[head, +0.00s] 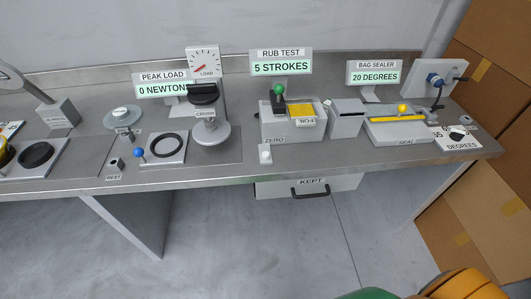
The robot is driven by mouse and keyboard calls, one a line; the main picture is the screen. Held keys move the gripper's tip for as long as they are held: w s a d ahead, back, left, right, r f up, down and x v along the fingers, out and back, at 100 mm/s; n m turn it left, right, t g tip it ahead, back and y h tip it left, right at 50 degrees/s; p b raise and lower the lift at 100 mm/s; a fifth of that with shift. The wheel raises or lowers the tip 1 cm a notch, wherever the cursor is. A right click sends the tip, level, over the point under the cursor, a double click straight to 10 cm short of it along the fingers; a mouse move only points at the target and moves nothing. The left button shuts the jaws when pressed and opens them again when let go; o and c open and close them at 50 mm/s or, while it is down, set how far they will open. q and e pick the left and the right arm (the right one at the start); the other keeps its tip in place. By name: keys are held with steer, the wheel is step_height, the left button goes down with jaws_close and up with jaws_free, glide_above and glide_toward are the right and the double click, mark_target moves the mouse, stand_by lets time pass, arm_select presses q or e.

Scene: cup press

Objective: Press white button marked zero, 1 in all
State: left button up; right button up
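The sign above the box (281,62) reads RUB TEST, 5 STROKES. Neither of my grippers can be made out in the head view. Green and orange-yellow rounded parts show at the bottom right edge, well away from the button; I cannot tell what they are.
The crush press (210,134) stands left of the button, with a black ring plate (165,147) and blue-knobbed lever beside it. The bag sealer (400,128) is to the right. A KEPT drawer (308,187) hangs under the bench front. Cardboard boxes (495,60) stand at the right.

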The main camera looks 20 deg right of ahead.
jaws_close()
stand_by(1.5)
